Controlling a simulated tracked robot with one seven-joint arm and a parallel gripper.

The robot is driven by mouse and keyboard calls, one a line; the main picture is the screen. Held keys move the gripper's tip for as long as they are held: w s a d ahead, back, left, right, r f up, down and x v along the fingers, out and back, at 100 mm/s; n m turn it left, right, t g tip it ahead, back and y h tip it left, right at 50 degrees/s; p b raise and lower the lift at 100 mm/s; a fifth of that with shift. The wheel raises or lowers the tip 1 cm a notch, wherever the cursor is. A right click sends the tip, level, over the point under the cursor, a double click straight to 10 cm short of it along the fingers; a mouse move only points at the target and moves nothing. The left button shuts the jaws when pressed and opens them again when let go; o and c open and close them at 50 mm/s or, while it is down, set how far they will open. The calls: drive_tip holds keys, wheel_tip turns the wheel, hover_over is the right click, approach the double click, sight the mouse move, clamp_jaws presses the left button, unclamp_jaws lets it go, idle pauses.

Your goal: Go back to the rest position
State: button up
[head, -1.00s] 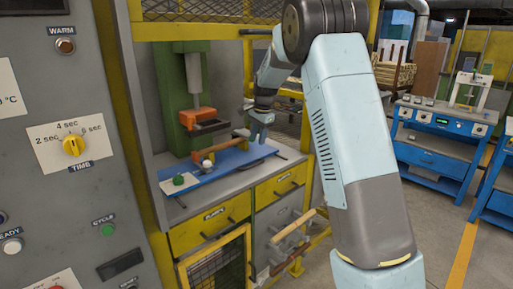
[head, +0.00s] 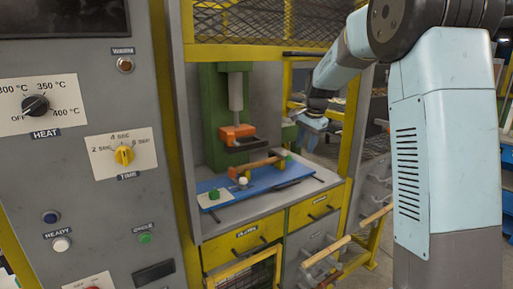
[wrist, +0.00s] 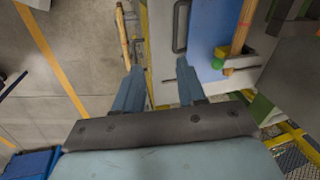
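My gripper (head: 313,121) hangs in the head view to the right of the green press and a little above the right end of the blue board (head: 262,184). In the wrist view its two fingers (wrist: 158,76) stand well apart with nothing between them. A turned wooden piece (head: 257,167) lies on the blue board under the orange press head (head: 237,134); it also shows in the wrist view (wrist: 242,27), to the right of the fingers and clear of them.
A grey control panel (head: 75,178) with knobs and buttons stands at the left. The yellow frame post (head: 354,125) is close to my arm. Wooden-topped rails (head: 345,240) stick out in front of the drawers. Open floor (wrist: 40,95) lies left in the wrist view.

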drive_tip(key=s+d+r+n+t, duration=0.15)
drive_tip(key=s+r+n, duration=0.25)
drive_tip(key=s, duration=1.1)
drive_tip(key=s+d+r+n+t, duration=0.1)
drive_tip(key=s+d+r+n, duration=0.15)
drive_tip(key=s, duration=1.25)
drive_tip(key=s+f+n+h, duration=0.1)
drive_tip(key=s+f+n, duration=0.2)
drive_tip(key=s, duration=0.7)
drive_tip(key=shift+t, duration=0.35)
drive_tip(key=shift+d, duration=0.1)
